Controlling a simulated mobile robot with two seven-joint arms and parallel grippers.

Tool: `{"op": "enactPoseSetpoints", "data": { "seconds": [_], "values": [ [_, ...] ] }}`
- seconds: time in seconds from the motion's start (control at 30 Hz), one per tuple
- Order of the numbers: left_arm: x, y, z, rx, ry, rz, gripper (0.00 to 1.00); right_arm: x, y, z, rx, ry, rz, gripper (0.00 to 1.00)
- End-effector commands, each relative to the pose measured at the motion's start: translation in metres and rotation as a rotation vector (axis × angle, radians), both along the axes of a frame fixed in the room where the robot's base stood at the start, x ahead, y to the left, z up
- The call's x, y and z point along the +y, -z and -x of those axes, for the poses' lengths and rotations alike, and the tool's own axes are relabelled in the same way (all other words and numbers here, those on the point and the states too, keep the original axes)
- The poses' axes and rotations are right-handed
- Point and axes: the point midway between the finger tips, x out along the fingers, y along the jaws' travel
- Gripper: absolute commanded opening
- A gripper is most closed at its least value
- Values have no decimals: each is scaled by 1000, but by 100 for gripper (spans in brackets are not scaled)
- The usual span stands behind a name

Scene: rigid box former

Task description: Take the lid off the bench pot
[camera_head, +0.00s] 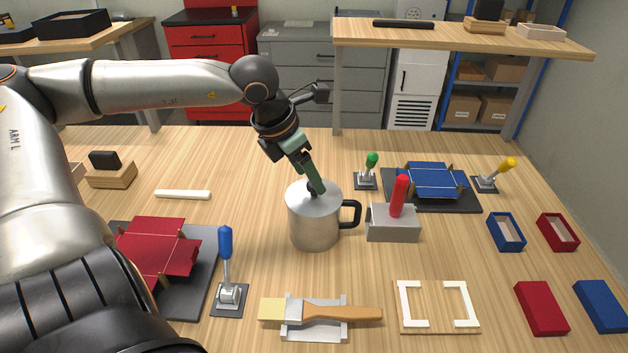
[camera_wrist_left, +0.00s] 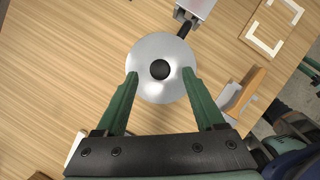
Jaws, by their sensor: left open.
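The bench pot (camera_head: 314,222) is a steel cylinder with a black handle at its right, standing upright in the middle of the bench. Its lid (camera_wrist_left: 160,88) is a shiny disc with a round black knob (camera_wrist_left: 160,69) at the centre, and it sits on the pot. My left gripper (camera_head: 315,187) is over the lid, close to the knob, which it partly hides in the head view. In the left wrist view my left gripper (camera_wrist_left: 160,79) is open, with a green finger on each side of the knob and clear gaps between.
A grey block with a red handle (camera_head: 393,222) stands just right of the pot handle. A blue-handled lever (camera_head: 226,255) is at the left front, and a brush (camera_head: 330,313) lies in front. A red folded blank (camera_head: 158,247) lies left. The bench behind the pot is clear.

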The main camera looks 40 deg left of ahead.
Motion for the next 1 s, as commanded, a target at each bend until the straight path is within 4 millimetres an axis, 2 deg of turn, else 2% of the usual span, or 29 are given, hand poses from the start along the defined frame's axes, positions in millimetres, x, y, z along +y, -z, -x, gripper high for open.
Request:
{"op": "enactPoseSetpoints", "data": {
  "seconds": [0.2,0.57,1.0],
  "values": [
    [-2,19,-7,3,1,-2,71,0,0,0,1,0,0,36],
    [-2,22,-9,-2,0,1,71,0,1,1,1,0,0,36],
    [-2,22,-9,-1,1,1,21,0,1,1,1,-1,0,36]
  ]
}}
